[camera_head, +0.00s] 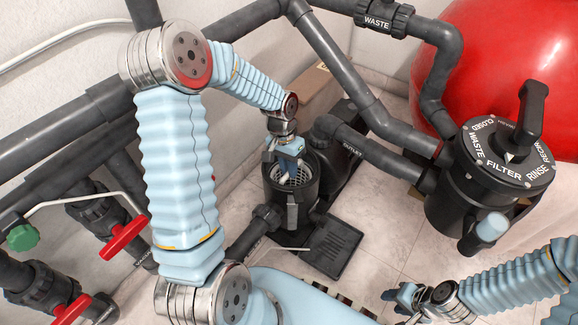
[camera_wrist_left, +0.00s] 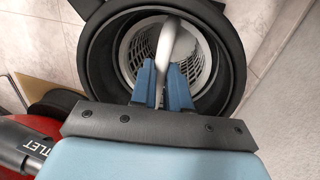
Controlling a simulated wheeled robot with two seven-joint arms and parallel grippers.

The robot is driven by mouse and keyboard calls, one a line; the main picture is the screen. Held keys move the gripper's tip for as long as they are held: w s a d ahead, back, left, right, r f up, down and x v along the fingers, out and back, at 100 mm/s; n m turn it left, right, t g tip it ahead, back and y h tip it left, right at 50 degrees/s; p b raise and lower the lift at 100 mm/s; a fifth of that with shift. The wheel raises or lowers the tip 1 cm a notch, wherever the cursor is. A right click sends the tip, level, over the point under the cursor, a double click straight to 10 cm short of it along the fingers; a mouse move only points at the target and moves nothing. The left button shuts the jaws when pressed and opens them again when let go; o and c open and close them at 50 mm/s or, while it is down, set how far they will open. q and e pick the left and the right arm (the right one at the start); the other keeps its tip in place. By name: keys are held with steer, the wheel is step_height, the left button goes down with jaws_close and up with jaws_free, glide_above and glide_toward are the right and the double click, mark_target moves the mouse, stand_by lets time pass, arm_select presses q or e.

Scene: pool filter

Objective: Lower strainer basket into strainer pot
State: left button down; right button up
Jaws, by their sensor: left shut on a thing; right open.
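The strainer pot (camera_head: 298,213) is a black open-topped cylinder on the pump in the middle of the head view. Its dark wall (camera_wrist_left: 236,65) rings the left wrist view. The pale grey mesh strainer basket (camera_wrist_left: 199,62) is within the pot's mouth, with a dark gap around it; its depth is hard to judge. My left gripper (camera_head: 289,165) points down over the pot. Its blue fingers (camera_wrist_left: 166,84) are shut on the basket's curved light handle (camera_wrist_left: 174,48). My right gripper (camera_head: 405,297) is open and empty, low at the right, away from the pot.
A square dark plate (camera_head: 332,247) lies on the tiled floor in front of the pot. The outlet pipe (camera_head: 362,150) rises beside the pump. The filter valve (camera_head: 495,165) and red tank (camera_head: 425,75) stand at right. Red-handled valves (camera_head: 123,238) are at left.

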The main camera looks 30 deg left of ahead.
arm_select(q)
steer(key=shift+f+b, duration=0.4)
steer(key=shift+f, duration=0.3)
steer(key=c, duration=1)
jaws_free()
steer(key=r+p, duration=0.2)
steer(key=r, duration=0.1)
steer(key=a+r+p, duration=0.1)
steer(key=r+p, duration=0.1)
steer(key=shift+w, duration=0.2)
steer(key=r, duration=0.2)
steer(key=r+p, duration=0.1)
steer(key=r, duration=0.2)
steer(key=a+r, duration=0.1)
steer(key=r, duration=0.1)
steer(key=shift+w+a+r, duration=0.1)
steer(key=shift+w+r, duration=0.05)
steer(key=shift+w, duration=0.1)
